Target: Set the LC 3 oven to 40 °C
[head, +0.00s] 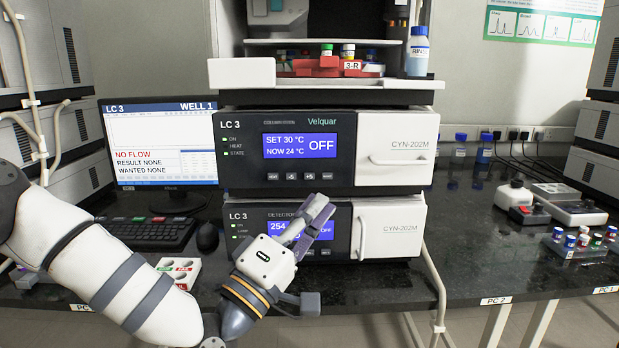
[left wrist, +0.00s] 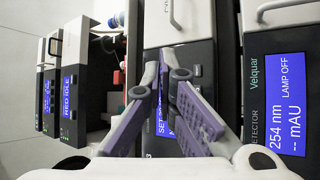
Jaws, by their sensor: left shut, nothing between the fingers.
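The LC 3 column oven (head: 345,125) is the upper unit of the middle stack. Its blue display (head: 299,146) reads SET 30 °C, NOW 24 °C and OFF. Small buttons sit in a row below it, among them -5 (head: 291,177) and +5 (head: 309,177). My left gripper (head: 322,207) is shut and empty, in front of the detector and below the oven's button row. In the left wrist view its fingers (left wrist: 165,72) cover part of the oven's display; the oven front (left wrist: 202,55) shows sideways there. My right gripper is not in view.
The LC 3 detector (head: 340,250) sits under the oven. A tray (head: 275,75) with vials and a bottle (head: 417,52) stands above it. A monitor (head: 160,140) showing NO FLOW, a keyboard (head: 150,231) and a vial block (head: 180,270) are at the left.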

